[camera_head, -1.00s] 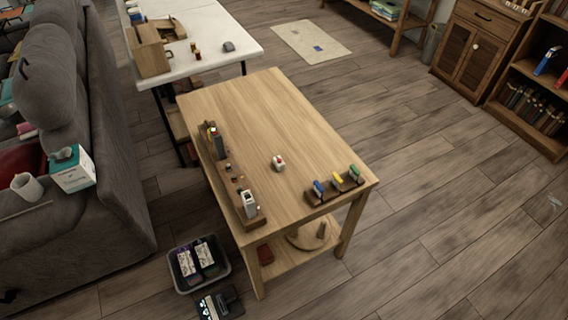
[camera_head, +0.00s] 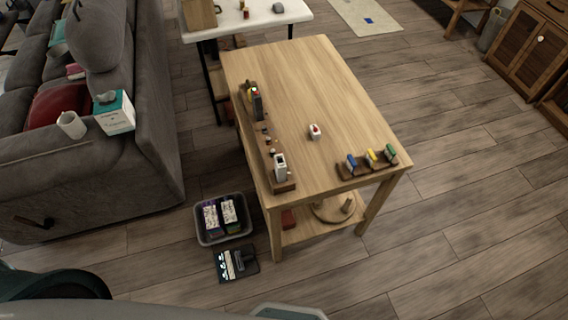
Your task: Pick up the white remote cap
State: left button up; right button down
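A small white item with a red top (camera_head: 314,131) stands alone near the middle of the wooden table. A larger white and grey piece (camera_head: 280,168) stands upright at the near end of a long wooden holder (camera_head: 284,187) along the table's left side. I cannot tell for sure which of these is the white remote cap. Small dark and light pieces sit along the holder. A dark piece with yellow and red (camera_head: 256,103) stands at its far end. Neither of my grippers is in view.
A wooden rack (camera_head: 346,174) with blue, yellow and green pieces stands at the table's near right. A grey bin (camera_head: 223,219) and a dark flat item (camera_head: 237,263) are on the floor by the table's near left leg. A grey sofa (camera_head: 140,110) stands left. Floor to the right is clear.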

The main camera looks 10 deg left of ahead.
aim_at(315, 136)
jog(key=i+l+u, duration=0.1)
jog(key=l, duration=0.25)
jog(key=i+l, duration=0.15)
jog(key=l, duration=0.15)
jog(key=i+l+u, duration=0.15)
jog(key=l, duration=0.2)
jog(key=l+u, duration=0.1)
jog(key=l, duration=0.25)
